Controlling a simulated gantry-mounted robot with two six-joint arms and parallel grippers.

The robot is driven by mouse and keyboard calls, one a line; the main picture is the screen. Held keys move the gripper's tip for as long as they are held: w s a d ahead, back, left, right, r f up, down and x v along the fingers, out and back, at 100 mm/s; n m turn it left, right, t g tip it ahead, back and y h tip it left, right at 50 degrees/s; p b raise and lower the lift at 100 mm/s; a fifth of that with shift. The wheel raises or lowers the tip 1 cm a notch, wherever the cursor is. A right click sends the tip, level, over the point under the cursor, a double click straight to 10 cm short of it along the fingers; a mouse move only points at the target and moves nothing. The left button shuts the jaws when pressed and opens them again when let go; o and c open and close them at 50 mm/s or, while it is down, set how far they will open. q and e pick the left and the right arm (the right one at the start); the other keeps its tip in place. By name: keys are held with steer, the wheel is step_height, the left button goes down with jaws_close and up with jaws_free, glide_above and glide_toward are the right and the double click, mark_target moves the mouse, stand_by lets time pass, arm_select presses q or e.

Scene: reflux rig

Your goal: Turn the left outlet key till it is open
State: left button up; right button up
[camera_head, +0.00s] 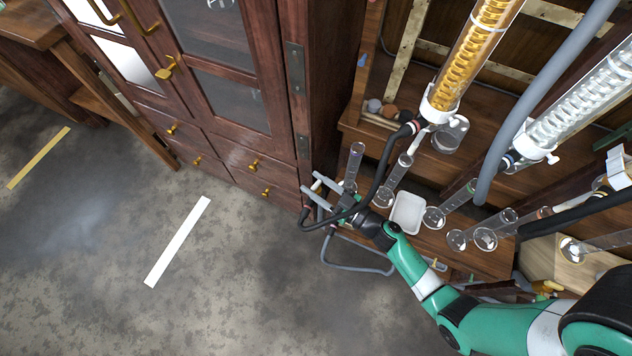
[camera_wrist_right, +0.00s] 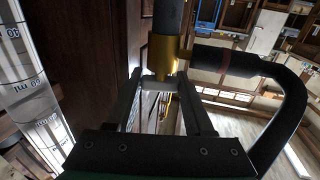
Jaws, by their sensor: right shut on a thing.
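My right gripper (camera_head: 323,190) is at the left end of the wooden bench, close to the cabinet side, where dark and grey hoses meet. In the right wrist view my gripper (camera_wrist_right: 160,88) has its two fingers on either side of a small pale key (camera_wrist_right: 158,84), shut on it. The key sits at the lower end of a brass outlet fitting (camera_wrist_right: 162,55), with a dark hose (camera_wrist_right: 225,60) leaving to the right. How far the key is turned I cannot tell. In the head view the key is hidden by the fingers and hoses. My left gripper is not in view.
Glass cylinders (camera_head: 354,164) and flasks stand on the bench close to my right gripper, and a white tray (camera_head: 408,213) lies among them. The amber coil condenser (camera_head: 474,55) and a clear one (camera_head: 575,105) rise behind. A wooden cabinet (camera_head: 225,95) stands left.

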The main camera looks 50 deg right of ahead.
jaws_close()
steer(key=y+p, duration=0.1)
steer(key=n+y+p, duration=0.1)
steer(key=p, duration=0.1)
steer(key=shift+d+r, duration=0.15)
steer(key=shift+r, duration=0.15)
steer(key=shift+f+n+g+y+p, duration=0.1)
steer(key=shift+n+g+y+p, duration=0.2)
steer(key=shift+n+y+p, duration=0.25)
steer(key=shift+f+n+y, duration=0.2)
steer(key=shift+n+y, duration=0.45)
steer(key=shift+y, duration=0.4)
steer(key=o, duration=1)
jaws_free()
